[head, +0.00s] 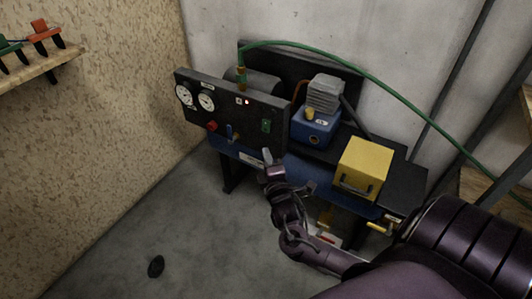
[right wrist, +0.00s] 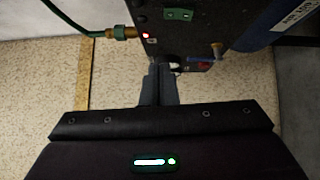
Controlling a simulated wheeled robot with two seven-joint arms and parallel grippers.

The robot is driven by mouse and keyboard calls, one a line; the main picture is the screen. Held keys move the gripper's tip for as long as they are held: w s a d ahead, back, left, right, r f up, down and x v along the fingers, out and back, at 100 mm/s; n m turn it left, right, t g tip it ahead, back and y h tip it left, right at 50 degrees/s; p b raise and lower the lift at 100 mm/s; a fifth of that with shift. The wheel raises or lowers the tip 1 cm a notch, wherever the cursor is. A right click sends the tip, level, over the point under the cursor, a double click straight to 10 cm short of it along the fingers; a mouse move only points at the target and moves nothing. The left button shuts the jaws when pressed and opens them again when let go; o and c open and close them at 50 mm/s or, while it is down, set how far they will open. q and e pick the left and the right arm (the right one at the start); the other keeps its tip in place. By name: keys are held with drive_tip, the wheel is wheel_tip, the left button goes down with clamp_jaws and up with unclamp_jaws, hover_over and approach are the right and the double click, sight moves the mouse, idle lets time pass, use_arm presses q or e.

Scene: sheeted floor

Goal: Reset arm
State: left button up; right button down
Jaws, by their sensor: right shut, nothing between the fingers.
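My right arm reaches in from the lower right of the head view. Its gripper (head: 267,157) is in front of the dark control panel (head: 236,118) of a compressor-like machine. In the right wrist view the right gripper's two fingers (right wrist: 160,82) are together, with nothing between them. The panel also shows in the right wrist view (right wrist: 215,25), with a lit red light (right wrist: 146,36) and a blue-handled valve (right wrist: 203,58). I cannot tell whether the fingertips touch the panel. My left gripper is not in view.
The panel carries two white gauges (head: 206,102) and a green switch (head: 266,126). A green hose (head: 330,52) arcs from it to the right. A yellow box (head: 363,166) and a blue motor (head: 315,130) stand on the machine. The floor (head: 190,240) at left is mostly clear, with a small dark object (head: 156,266).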

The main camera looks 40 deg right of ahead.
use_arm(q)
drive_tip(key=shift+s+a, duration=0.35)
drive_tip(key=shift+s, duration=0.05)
